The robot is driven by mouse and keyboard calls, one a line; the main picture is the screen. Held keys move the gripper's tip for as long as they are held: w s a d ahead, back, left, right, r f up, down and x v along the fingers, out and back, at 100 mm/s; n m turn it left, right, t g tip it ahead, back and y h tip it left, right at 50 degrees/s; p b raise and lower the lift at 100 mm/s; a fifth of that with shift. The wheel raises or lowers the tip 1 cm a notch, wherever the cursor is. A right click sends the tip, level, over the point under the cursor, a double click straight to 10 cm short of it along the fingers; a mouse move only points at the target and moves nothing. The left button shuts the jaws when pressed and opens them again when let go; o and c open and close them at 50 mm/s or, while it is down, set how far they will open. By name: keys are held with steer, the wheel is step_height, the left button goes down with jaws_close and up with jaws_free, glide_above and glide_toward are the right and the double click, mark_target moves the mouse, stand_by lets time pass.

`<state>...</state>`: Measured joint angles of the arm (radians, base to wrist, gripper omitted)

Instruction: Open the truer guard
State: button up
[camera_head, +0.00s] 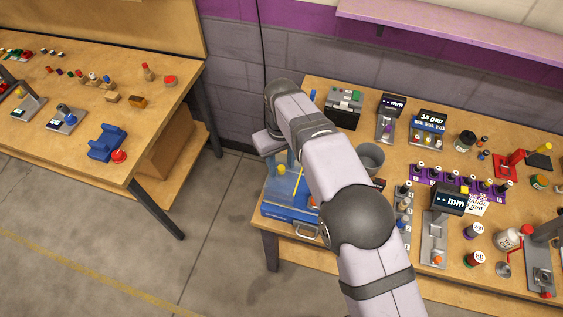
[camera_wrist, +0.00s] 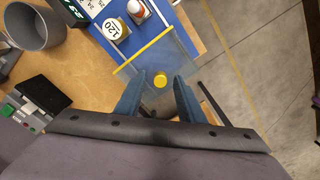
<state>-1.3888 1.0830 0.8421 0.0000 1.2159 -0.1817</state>
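The truer is a blue unit (camera_head: 288,212) at the left end of the right bench in the head view. In the head view my gripper (camera_head: 281,162) is over the unit. My arm hides part of the truer. Contact with the guard cannot be told.
A grey cup (camera_head: 371,158) stands right of my arm; it also shows in the wrist view (camera_wrist: 33,25). The bench's right side is crowded. Open floor lies left.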

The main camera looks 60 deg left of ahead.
steer(key=shift+r+b, duration=1.25)
steer(key=shift+r, duration=2.4)
steer(key=shift+w+d, duration=0.15)
steer(key=shift+w, duration=0.2)
steer(key=w+d+r+m, duration=0.1)
steer(key=w+d+m, duration=0.6)
steer(key=w+d, duration=1.3)
steer(key=w+d+m, duration=0.2)
steer(key=w+d, duration=0.1)
steer(key=d, duration=0.6)
steer(key=s+d+f+m, duration=0.1)
steer(key=d+m, duration=0.2)
steer(key=d, duration=0.6)
steer(key=s+d+f+m, duration=0.2)
steer(key=d, duration=0.7)
steer(key=s+d+f+m+b, duration=0.1)
steer(key=s+d+f+m, duration=0.2)
steer(key=s+d, duration=0.6)
steer(key=shift+d+m, duration=0.2)
steer(key=shift+m, duration=0.3)
